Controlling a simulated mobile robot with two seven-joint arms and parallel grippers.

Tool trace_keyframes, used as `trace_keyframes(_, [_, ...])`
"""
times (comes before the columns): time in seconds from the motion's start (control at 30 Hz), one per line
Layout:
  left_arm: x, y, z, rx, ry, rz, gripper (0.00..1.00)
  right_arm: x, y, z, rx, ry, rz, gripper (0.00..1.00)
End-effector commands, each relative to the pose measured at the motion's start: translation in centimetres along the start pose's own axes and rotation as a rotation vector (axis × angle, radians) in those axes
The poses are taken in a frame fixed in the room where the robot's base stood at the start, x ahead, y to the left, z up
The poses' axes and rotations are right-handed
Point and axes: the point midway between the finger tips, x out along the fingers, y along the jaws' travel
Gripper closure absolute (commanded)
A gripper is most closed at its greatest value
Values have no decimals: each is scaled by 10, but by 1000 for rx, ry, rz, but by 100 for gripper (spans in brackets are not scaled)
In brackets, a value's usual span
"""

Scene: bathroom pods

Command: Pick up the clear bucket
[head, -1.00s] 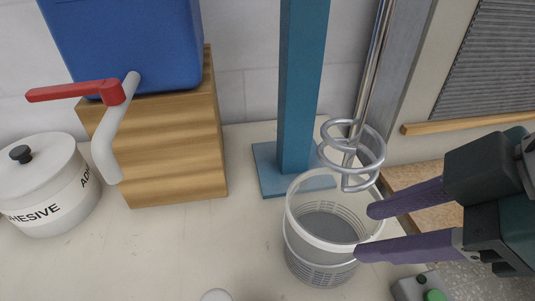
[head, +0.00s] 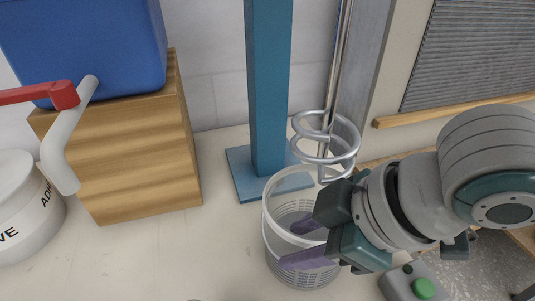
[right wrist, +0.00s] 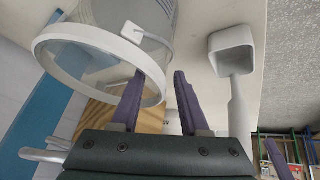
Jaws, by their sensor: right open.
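The clear bucket (head: 273,238) stands on the pale counter, with a white rim and a slotted lower wall. My right gripper (head: 288,246) reaches in from the right and is open at the bucket. One purple finger seems to be inside the bucket and the other outside. In the right wrist view the bucket (right wrist: 117,20) is at upper left, and my right gripper's fingers (right wrist: 160,73) stand apart on either side of its rim. I cannot tell whether they touch the wall. A purple finger-like piece at the lower right there may be my left gripper (right wrist: 278,158).
A metal coil holder (head: 330,140) rises just behind the bucket, beside a blue post (head: 268,90). A wooden block (head: 120,150) with a blue container (head: 90,50) and a white adhesive tub (head: 25,215) stand left. A green-button box (head: 412,285) is at lower right.

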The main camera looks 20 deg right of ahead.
Motion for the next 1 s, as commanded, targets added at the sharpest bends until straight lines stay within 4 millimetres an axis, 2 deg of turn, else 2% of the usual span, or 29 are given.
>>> trace_keyframes(0.13, [0, 0, 0, 0, 0, 0, 100, 0, 0, 0, 0, 0, 0, 58])
trace_keyframes(0.5, [0, 0, 0, 0, -1, 0, 100, -1, 0, 0, 0, 0, 0, 99])
trace_keyframes(1.0, [0, 0, 0, 0, -1, 0, 100, -1, 0, 0, -1, 0, 1, 100])
